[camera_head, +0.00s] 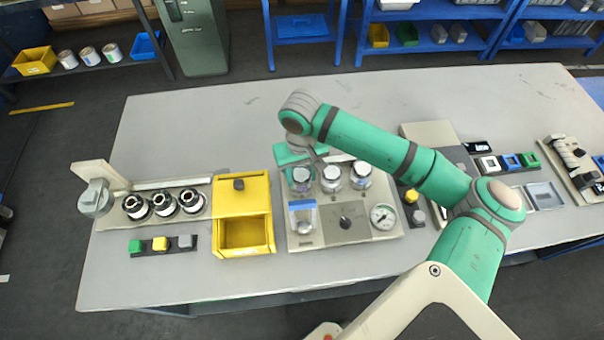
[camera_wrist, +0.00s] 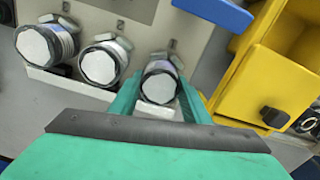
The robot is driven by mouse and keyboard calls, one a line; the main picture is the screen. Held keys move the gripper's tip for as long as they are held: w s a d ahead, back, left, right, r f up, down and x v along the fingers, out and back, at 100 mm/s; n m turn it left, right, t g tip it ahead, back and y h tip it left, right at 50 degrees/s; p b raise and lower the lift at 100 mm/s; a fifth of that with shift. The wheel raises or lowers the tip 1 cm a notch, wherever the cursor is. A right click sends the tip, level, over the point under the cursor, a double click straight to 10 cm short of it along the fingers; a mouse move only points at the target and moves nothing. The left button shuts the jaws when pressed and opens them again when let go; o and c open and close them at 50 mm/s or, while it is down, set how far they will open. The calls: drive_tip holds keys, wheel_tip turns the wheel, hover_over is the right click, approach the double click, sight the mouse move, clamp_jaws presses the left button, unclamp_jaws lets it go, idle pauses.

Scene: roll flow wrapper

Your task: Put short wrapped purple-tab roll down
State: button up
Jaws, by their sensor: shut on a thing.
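The short wrapped purple-tab roll (camera_wrist: 159,83) has a pale round end, a dark rim and a purplish band. My gripper (camera_wrist: 158,92) is shut around its sides, one green finger on each side. In the head view the held roll (camera_head: 302,180) is the leftmost of three on the grey machine panel (camera_head: 350,226), nearest the yellow box. The roll is at the end of the row; I cannot tell whether it touches the holder under it. Two similar rolls stand beside it, the middle one (camera_wrist: 99,65) and the far one (camera_wrist: 46,42).
The open yellow box (camera_head: 243,205) with a black knob stands close to the held roll. A blue-topped clear container (camera_head: 303,217) and a gauge (camera_head: 383,216) are on the panel. Several black-and-white spools (camera_head: 164,203) stand farther left. The table's back left (camera_head: 190,125) is clear.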

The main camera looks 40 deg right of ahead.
drive_tip(key=shift+w+a+f, duration=0.1)
drive_tip(key=shift+a+f, duration=0.05)
drive_tip(key=shift+a, duration=0.05)
drive_tip(key=o, duration=1.1)
drive_tip(key=shift+d, duration=0.1)
wheel_tip(320, 180, up, 12)
drive_tip(key=shift+r, duration=0.15)
